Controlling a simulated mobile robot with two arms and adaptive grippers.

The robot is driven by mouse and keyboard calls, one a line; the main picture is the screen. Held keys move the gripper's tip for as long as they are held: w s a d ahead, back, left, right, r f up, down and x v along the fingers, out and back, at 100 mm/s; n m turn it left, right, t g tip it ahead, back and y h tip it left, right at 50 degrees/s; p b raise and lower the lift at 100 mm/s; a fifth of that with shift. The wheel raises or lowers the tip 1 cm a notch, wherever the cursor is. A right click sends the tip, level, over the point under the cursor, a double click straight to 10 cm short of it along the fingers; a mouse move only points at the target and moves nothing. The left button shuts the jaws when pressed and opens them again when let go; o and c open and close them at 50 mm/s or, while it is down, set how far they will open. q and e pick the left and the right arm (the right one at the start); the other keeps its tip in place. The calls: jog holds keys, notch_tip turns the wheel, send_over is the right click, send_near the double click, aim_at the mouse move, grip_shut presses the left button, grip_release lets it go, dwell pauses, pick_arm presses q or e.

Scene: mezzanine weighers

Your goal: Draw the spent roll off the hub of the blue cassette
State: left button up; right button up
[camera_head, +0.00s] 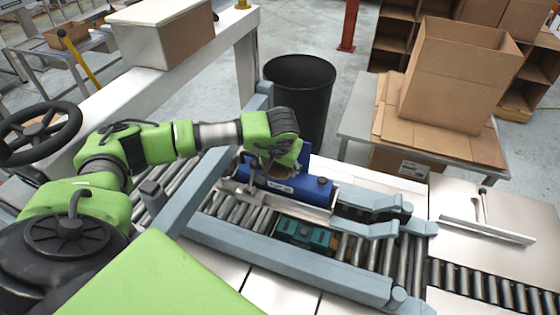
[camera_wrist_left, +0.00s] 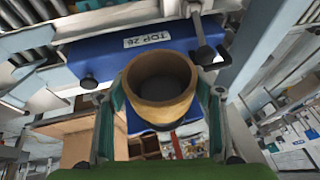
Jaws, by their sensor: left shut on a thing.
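The blue cassette (camera_head: 308,187) sits in a pale holder on the roller conveyor, under my left gripper. In the left wrist view the blue cassette (camera_wrist_left: 100,58) has a white label and dark knobs. The spent roll (camera_wrist_left: 160,98) is a short brown tube with a dark hollow. My left gripper (camera_wrist_left: 162,105) is shut on it, one finger on each side. In the head view my left gripper (camera_head: 276,166) hides most of the roll. I cannot tell whether the roll is still around the hub. My right gripper is not in view.
A teal device (camera_head: 306,236) lies on the rollers in front of the cassette, inside a blue-grey frame (camera_head: 290,262). A black bin (camera_head: 300,90) stands behind. An open cardboard box (camera_head: 455,80) stands on a table at the back right. A steel plate (camera_head: 505,225) lies to the right.

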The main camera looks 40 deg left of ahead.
pick_arm(q)
jog(key=shift+s+d, duration=0.25)
jog(key=shift+s, duration=0.65)
jog(key=shift+s+d, duration=0.2)
jog(key=shift+s, duration=0.7)
